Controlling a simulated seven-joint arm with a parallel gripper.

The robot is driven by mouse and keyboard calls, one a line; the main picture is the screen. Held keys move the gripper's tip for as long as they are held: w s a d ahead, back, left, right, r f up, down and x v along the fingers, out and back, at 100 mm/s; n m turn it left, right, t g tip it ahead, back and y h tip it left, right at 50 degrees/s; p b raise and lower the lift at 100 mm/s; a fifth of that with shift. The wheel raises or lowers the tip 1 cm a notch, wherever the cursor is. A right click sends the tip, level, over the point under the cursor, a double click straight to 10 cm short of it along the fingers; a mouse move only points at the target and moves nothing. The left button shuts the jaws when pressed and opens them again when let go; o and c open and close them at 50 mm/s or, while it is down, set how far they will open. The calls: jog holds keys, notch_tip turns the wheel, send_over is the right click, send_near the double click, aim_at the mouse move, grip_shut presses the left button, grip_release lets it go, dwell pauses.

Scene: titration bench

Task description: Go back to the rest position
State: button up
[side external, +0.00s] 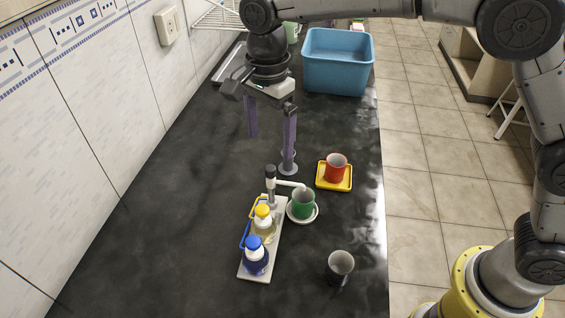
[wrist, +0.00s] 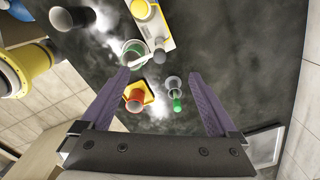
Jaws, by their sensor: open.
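My gripper (side external: 270,152) hangs open and empty above the dark counter, with its two purple fingers wide apart; it also shows in the wrist view (wrist: 158,74). Below and in front stands a pale rack (side external: 259,268) with a blue-capped bottle (side external: 256,258), a yellow-capped bottle (side external: 263,222) and a grey-topped dispenser (side external: 270,180). The dispenser's white spout reaches over a green cup (side external: 303,205) on a white saucer (side external: 301,218). A red cup (side external: 335,168) sits on a yellow square saucer (side external: 333,186). A small grey holder (side external: 288,170) is partly behind one finger.
A grey cup (side external: 340,265) stands near the counter's front right edge. A tiled wall (side external: 90,110) bounds the left. The counter's middle left is clear.

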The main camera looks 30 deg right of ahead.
jog(key=s+d+r+t, duration=0.2)
jog(key=s+d+r, duration=0.2)
jog(key=d+r, duration=0.35)
jog(key=s+d+r+t, duration=0.1)
jog(key=s+d+r, duration=0.45)
jog(key=d, duration=0.25)
jog(key=s+d+f+n+t, duration=0.2)
jog(key=s+d+n, duration=0.4)
jog(key=s, duration=0.6)
jog(key=s+d+f+n, duration=0.2)
jog(key=s+f+n, duration=0.3)
jog(key=f+n, duration=0.2)
jog(key=shift+f+n+t, duration=0.3)
jog(key=shift+f+n, duration=0.1)
jog(key=shift+n, duration=0.6)
